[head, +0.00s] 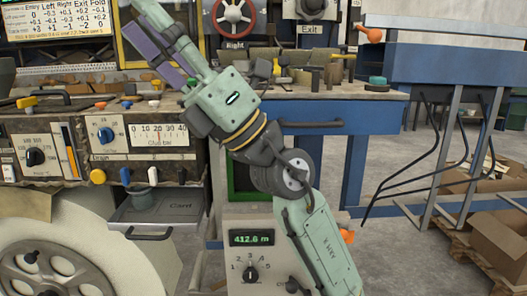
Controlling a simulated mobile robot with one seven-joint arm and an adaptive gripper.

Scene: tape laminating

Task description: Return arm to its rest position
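My gripper (158,25) is at the upper left in the head view, at the end of my pale green arm, which rises from the lower right. Its fingers point up and to the left in front of the machine. Purple parts show along its left side. The fingers overlap from this angle, so I cannot tell how far apart they are. I see no object clearly held between them.
A control panel (112,158) with knobs and a dial stands at left, above a large pale wheel (75,250). A meter box (250,240) reads 412.6 m. A blue-fronted workbench (310,112) is behind. Cardboard boxes (500,240) lie at right.

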